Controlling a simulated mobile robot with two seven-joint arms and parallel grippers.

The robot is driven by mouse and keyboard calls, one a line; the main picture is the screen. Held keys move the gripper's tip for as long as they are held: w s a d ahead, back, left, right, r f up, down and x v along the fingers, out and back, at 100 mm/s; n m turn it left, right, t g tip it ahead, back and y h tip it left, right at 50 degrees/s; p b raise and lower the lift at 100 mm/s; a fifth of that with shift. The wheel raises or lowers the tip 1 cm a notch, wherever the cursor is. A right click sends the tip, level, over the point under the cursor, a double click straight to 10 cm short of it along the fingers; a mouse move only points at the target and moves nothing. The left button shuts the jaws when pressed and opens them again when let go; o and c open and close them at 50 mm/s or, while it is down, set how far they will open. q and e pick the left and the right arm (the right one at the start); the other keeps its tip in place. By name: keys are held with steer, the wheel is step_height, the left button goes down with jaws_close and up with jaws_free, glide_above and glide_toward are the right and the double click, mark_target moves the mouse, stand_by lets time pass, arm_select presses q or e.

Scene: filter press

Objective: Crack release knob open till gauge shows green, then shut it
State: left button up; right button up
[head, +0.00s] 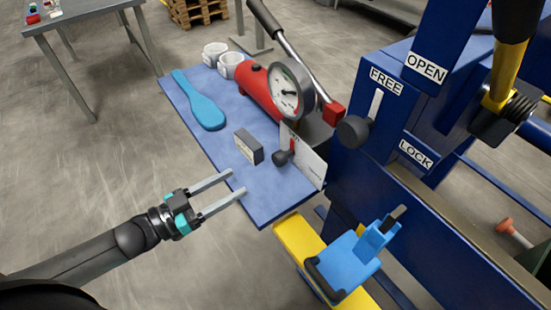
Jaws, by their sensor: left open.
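The pump is a red cylinder (257,86) on the blue shelf (222,107), with a round gauge (289,92) at its near end. The gauge face is pale with a dark needle; its colour zones are too small to read. A small black knob (282,158) stands at a white plate (308,165) below the gauge, with a short red mark above it. I cannot tell how far it is turned. My left gripper (237,182) is open and empty over the shelf's near left edge, left of and apart from the knob. My right gripper is not in view.
A long pump handle (288,47) rises behind the gauge. The blue press frame (350,165) on the right carries FREE, LOCK and OPEN labels and a black-knobbed lever (353,131). A grey block (248,147), blue paddle (202,103) and white cups (229,66) sit on the shelf.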

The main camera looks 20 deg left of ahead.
mark_target(275, 160)
arm_select(q)
steer(key=b+x, duration=0.1)
steer(key=x, duration=1.1)
steer(key=shift+b, duration=0.3)
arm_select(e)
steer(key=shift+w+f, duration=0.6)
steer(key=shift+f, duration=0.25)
arm_select(q)
jaws_close()
